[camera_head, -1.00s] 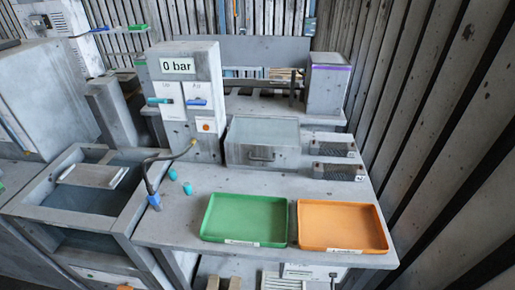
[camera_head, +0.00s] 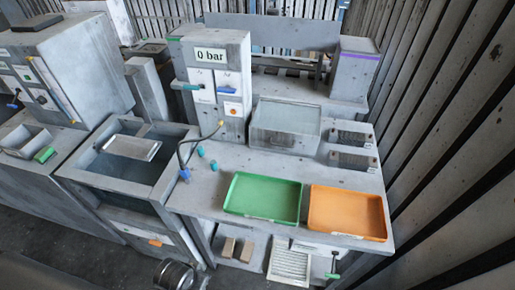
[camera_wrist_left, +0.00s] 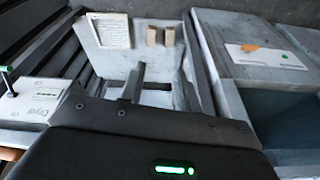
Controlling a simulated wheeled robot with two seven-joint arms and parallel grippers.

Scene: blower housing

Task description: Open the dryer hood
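A grey box (camera_head: 284,138) with a pale, slightly sloped top (camera_head: 288,115) stands at the back of the workbench in the head view. It looks closed and may be the dryer hood; I see no label on it. In the left wrist view, a panel with a green-tipped lever (camera_wrist_left: 5,69) carries lettering that seems to read "Dryer". My left gripper (camera_wrist_left: 132,82) shows there as a grey finger shape beyond my dark wrist housing, with nothing visible in it. Its opening is unclear. Neither gripper shows in the head view, and my right gripper is not seen.
A green tray (camera_head: 263,197) and an orange tray (camera_head: 347,212) lie at the bench front. A "0 bar" column (camera_head: 213,85) stands left of the box. A sink-like basin (camera_head: 130,165) is further left. Two brown blocks (camera_head: 238,250) and a white slatted panel (camera_head: 289,263) sit below the bench.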

